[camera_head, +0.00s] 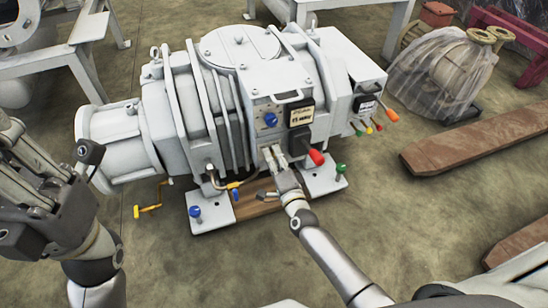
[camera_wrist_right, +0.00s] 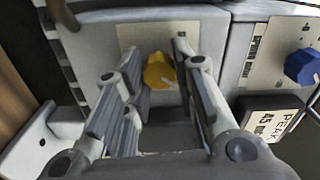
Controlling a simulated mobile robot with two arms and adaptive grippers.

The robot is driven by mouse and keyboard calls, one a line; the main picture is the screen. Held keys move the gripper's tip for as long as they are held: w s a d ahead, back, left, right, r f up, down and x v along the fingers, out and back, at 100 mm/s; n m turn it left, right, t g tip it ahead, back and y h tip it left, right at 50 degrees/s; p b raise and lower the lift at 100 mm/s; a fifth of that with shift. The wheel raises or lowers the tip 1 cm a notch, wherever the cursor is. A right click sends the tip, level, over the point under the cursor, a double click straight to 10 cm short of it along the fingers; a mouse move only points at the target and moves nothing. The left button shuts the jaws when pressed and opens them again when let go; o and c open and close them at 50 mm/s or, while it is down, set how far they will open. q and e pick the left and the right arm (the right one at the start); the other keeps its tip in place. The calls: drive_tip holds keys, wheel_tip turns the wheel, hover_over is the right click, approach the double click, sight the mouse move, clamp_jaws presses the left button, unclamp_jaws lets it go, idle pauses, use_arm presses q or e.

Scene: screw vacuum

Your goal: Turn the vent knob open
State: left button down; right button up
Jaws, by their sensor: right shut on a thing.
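A screw vacuum pump (camera_head: 215,95), a grey ribbed machine, stands in the middle of the head view. My right gripper (camera_head: 273,157) reaches its front face from below. In the right wrist view a yellow knob (camera_wrist_right: 159,71) on a beige plate sits between the fingertips of my right gripper (camera_wrist_right: 163,68), which is shut on it. The fingers hide this knob in the head view. No label naming it as the vent knob is readable. My left gripper (camera_head: 32,190) is large at the left edge, away from the pump; its finger opening is unclear.

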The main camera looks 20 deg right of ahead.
idle(0.3)
drive_tip(key=o, duration=1)
drive_tip(key=s, duration=1.2)
drive_tip(key=shift+d, duration=0.25)
